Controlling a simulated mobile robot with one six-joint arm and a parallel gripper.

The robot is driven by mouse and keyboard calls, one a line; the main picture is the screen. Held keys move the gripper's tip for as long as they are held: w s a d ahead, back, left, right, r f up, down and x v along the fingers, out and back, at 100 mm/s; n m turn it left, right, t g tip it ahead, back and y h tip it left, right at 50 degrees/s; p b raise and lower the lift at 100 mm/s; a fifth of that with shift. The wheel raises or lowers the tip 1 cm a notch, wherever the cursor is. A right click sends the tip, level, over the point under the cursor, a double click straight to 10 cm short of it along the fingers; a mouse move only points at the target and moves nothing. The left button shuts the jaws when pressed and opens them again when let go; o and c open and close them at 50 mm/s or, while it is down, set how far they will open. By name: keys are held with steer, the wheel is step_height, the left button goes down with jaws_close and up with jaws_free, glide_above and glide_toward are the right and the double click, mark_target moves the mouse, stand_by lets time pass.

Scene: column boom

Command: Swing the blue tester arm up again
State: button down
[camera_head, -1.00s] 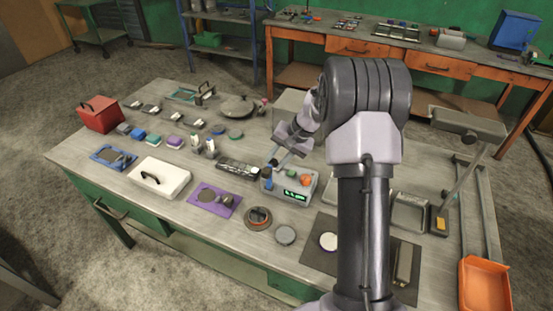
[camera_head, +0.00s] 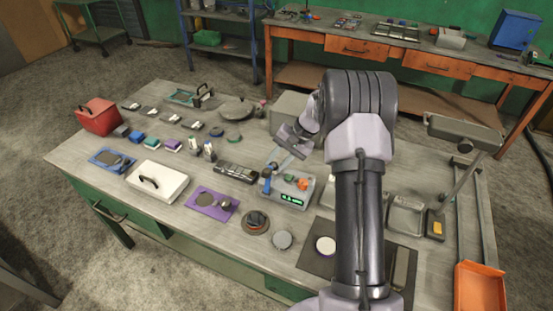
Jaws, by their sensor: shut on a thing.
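The tester (camera_head: 288,190) is a grey box with a green display, a red-orange knob and a green button, standing mid-table. Its blue tester arm (camera_head: 267,184) shows at the box's left side, standing up from it. My gripper (camera_head: 276,163) reaches down from the right to the upper end of the blue arm and is shut on it. The fingertips and the exact grip are small and partly hidden by my wrist. The tester arm's precise tilt is hard to tell.
A black device (camera_head: 236,172) lies close left of the tester. A purple tray (camera_head: 211,204) and a round brown-black holder (camera_head: 256,221) are in front. A grey box (camera_head: 288,112) stands behind. My arm hides part of the table's right side.

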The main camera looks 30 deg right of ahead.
steer(key=c, duration=1.1)
jaws_free()
steer(key=shift+d, duration=0.2)
steer(key=shift+a, duration=0.1)
steer(key=p+v, duration=0.4)
steer(key=v, duration=1.3)
steer(key=shift+s+r, duration=0.2)
steer(key=shift+r, duration=0.05)
